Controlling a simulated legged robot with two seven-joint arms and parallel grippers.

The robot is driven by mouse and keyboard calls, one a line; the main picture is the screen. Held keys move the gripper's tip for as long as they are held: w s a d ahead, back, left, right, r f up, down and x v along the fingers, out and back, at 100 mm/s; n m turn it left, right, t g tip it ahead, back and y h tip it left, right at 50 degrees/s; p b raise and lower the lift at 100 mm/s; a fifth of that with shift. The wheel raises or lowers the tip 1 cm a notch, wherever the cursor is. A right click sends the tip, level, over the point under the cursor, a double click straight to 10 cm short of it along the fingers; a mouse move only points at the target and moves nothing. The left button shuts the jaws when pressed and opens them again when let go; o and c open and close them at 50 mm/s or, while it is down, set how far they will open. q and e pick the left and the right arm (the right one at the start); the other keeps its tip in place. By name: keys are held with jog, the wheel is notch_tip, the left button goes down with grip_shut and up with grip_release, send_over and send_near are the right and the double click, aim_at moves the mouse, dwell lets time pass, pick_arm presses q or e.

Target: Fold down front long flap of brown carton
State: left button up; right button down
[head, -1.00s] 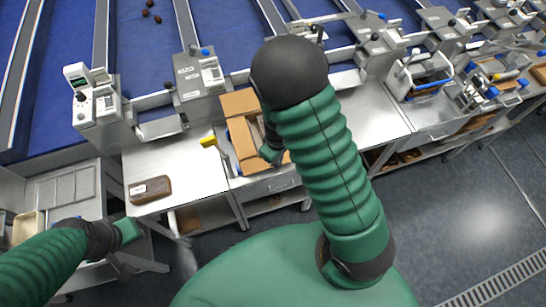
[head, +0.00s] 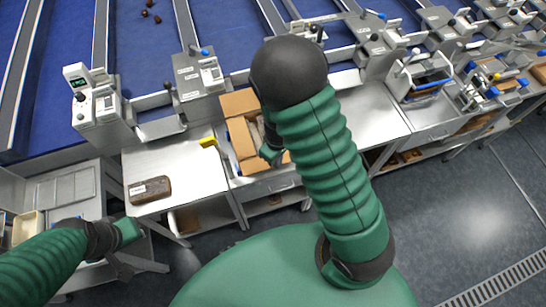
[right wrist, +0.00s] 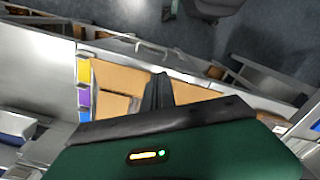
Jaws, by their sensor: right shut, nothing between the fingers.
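The brown carton (head: 243,138) stands open on the steel bench in the head view, partly hidden by my right arm. Its flaps stick out, and a flap on the bench's front-edge side (right wrist: 118,76) shows flat-looking in the right wrist view. I cannot tell how far that flap is folded. My right gripper (head: 268,154) is over the carton's right part; its dark fingers (right wrist: 158,88) are shut and empty, close to the cardboard. I cannot tell whether they touch it. My left gripper (head: 122,268) is low at the left, away from the carton; its fingers are unclear.
A yellow item (head: 208,141) lies left of the carton. A dark brown block with a label (head: 150,190) lies near the front edge of the bench (head: 180,165). Grey weighing units (head: 200,75) stand behind.

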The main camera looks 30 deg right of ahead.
jog(key=shift+w+d+r, duration=0.1)
jog(key=shift+w+d, duration=0.15)
jog(key=shift+w, duration=0.75)
jog(key=shift+w+d+r+p, duration=0.1)
jog(key=shift+w+d+p, duration=0.05)
jog(key=shift+w, duration=0.65)
jog(key=shift+w+d+p, duration=0.2)
jog(key=shift+w, duration=0.6)
jog(key=shift+w+d+r+p, duration=0.1)
jog(key=shift+w+d+p, duration=0.05)
jog(key=shift+w, duration=0.65)
jog(key=shift+w+d, duration=0.2)
jog(key=shift+w, duration=0.6)
jog(key=shift+w+d, duration=0.15)
jog(key=shift+w, duration=0.7)
jog(key=shift+w+d, duration=0.2)
jog(key=shift+w, duration=0.6)
jog(key=shift+f, duration=0.15)
jog(key=shift+f+b, duration=0.2)
jog(key=shift+b, duration=0.25)
jog(key=shift+f+b, duration=1.85)
jog(key=shift+f, duration=0.7)
jog(key=shift+r, duration=0.1)
